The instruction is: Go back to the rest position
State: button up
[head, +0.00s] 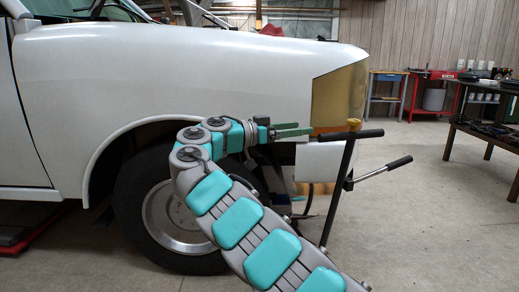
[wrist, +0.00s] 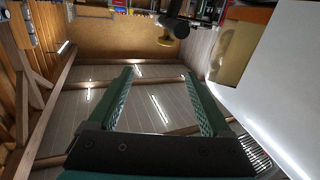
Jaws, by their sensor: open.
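My gripper (head: 294,131) is in the head view, in front of the front corner of a white pickup (head: 200,70).
The pickup's wheel (head: 175,215) is behind my arm. A dark table (head: 490,130) with items stands at the right. A red cart (head: 432,95) and a blue workbench (head: 386,90) stand at the back. The concrete floor (head: 430,230) is open at the right.

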jog(key=s+d+n+g+y, duration=0.1)
jog(key=s+d+n+g, duration=0.15)
jog(key=s+d, duration=0.4)
jog(key=s+d+n+g, duration=0.1)
jog(key=s+d+g, duration=0.25)
jog(key=d, duration=0.65)
jog(key=s+d+f+n+g+y, duration=0.1)
jog(key=s+d+f+y, duration=0.2)
jog(key=s, duration=0.4)
jog(key=s+d+f+n+y, duration=0.1)
jog(key=s+d+f+y, duration=0.15)
jog(key=s+f, duration=0.4)
jog(key=s+a+f+n+y, duration=0.2)
jog(key=s+a+f+y, duration=0.1)
jog(key=s+a+f, duration=0.2)
jog(key=s+a+f+n+g+y, duration=0.1)
jog(key=s+a+f+n+y, duration=0.2)
jog(key=s+a+f, duration=0.3)
jog(key=s+a+f+n+y, duration=0.2)
jog(key=s+a+f+y, duration=0.2)
jog(key=s+f, duration=0.6)
jog(key=s+a, duration=0.1)
jog(key=s, duration=0.5)
jog(key=shift+a+g, duration=0.3)
jog(key=shift+a, duration=0.05)
